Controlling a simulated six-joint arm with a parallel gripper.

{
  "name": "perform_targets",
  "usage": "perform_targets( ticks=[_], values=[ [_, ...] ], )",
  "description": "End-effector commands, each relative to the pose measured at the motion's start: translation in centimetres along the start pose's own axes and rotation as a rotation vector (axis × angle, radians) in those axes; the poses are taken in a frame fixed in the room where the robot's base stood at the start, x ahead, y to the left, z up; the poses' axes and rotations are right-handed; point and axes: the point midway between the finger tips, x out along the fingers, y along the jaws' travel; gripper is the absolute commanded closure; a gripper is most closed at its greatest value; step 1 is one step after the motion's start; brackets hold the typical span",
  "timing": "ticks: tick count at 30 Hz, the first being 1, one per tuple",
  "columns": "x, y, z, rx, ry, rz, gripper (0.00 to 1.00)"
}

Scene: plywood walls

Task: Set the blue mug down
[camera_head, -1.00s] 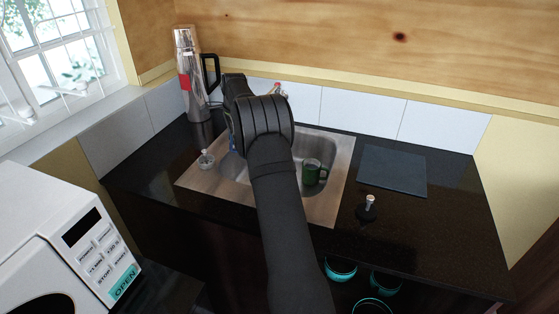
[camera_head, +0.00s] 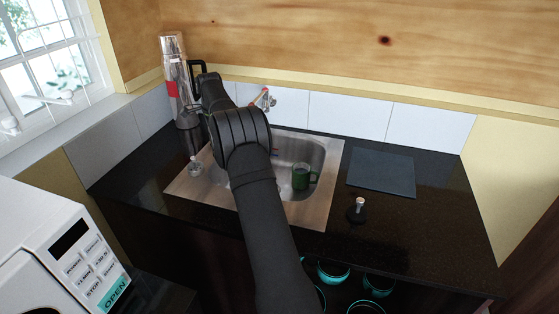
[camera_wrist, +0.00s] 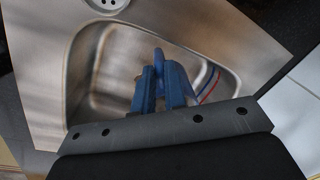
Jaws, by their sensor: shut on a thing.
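My gripper (camera_wrist: 161,78) has blue fingers and is over the steel sink (camera_wrist: 255,35) in the wrist view. Its fingers are close together on a narrow blue piece (camera_wrist: 158,57), which fits the blue mug, though it hardly stands out from the fingers. The mug's body cannot be made out. In the head view my black wrist is over the left part of the sink (camera_head: 318,205) and hides the fingers and what they hold. Whether the mug touches the sink cannot be told.
A green mug (camera_head: 301,177) stands in the right of the basin. A tall flask (camera_head: 174,75) is at the back left, a small dispenser (camera_head: 195,167) left of the sink. A dark board (camera_head: 382,173) and a small stopper-like object (camera_head: 357,209) lie right. The right counter is otherwise clear.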

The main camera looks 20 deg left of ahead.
Motion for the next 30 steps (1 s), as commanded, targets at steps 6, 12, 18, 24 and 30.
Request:
perform_targets(
  ticks=[6, 12, 18, 24, 30],
  values=[
    [-0.2, 0.1, -0.4, -0.003, 0.000, -0.001, 1.00],
    [-2.1, 2.0, -5.1, -0.072, -0.004, 0.008, 1.00],
    [-5.7, 7.1, -13.8, -0.230, -0.018, 0.022, 1.00],
    [-9.2, 13.9, -21.2, -0.401, -0.041, 0.030, 1.00],
    [-12.3, 21.8, -26.9, -0.570, -0.066, 0.025, 1.00]
  ],
)
